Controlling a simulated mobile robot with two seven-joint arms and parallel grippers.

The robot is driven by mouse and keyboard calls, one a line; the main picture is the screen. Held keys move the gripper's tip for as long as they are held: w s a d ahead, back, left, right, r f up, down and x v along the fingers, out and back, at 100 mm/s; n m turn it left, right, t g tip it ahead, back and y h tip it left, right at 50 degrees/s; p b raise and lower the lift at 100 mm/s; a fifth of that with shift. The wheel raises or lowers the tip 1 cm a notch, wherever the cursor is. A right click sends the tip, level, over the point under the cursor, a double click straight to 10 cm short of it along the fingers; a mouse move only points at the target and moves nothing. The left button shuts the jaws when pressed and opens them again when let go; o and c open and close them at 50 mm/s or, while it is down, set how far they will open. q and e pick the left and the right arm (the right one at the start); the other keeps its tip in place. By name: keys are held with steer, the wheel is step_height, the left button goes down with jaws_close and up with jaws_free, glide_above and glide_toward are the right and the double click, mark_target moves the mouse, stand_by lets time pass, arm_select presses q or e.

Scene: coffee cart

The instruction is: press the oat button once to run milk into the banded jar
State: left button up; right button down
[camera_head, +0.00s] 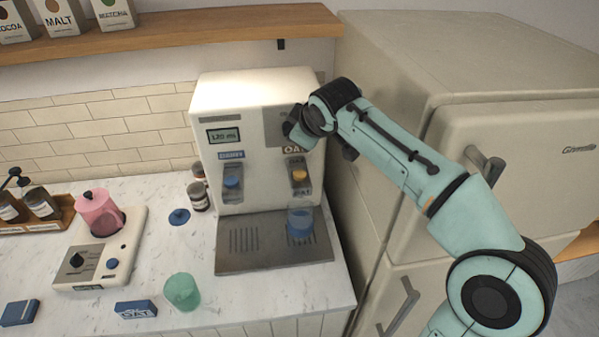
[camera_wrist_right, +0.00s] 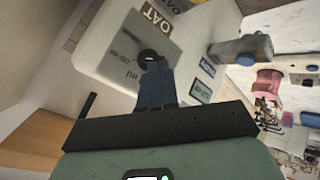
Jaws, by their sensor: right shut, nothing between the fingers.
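The white milk machine (camera_head: 255,95) stands against the tiled wall, its small display (camera_head: 223,135) reading 120 ml. In the wrist view the dark round button (camera_wrist_right: 148,56) sits beside the OAT label (camera_wrist_right: 153,20). My right gripper (camera_head: 290,132) is shut and empty in front of the machine's upper right face, hiding the button in the head view. In the wrist view its fingertips (camera_wrist_right: 155,64) are at the button's edge; I cannot tell whether they touch. A clear jar (camera_head: 300,222) with blue around its lower part stands under the right spout (camera_head: 299,176). My left gripper is out of view.
The drip tray (camera_head: 240,262) lies under both spouts. A beige fridge (camera_head: 400,70) stands close on the right. A green cup (camera_head: 182,291), a blue OAT block (camera_head: 136,309) and a pink jug (camera_head: 98,214) on a scale stand on the marble counter. A wooden shelf (camera_head: 200,30) runs above.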

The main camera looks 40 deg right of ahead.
step_height(320, 180, down, 3)
steer(key=shift+f, duration=0.2)
steer(key=b, duration=0.2)
glide_above(300, 176)
steer(key=f, duration=0.4)
steer(key=shift+s+f, duration=0.25)
steer(key=shift+f, duration=0.05)
steer(key=shift+f+b, duration=0.35)
steer(key=shift+b, duration=0.1)
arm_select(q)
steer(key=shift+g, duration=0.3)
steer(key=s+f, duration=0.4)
arm_select(e)
steer(key=shift+w, duration=0.2)
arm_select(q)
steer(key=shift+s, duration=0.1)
arm_select(e)
steer(key=shift+f, duration=0.15)
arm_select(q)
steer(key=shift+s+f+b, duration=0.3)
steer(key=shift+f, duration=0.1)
arm_select(e)
steer(key=shift+f, duration=0.3)
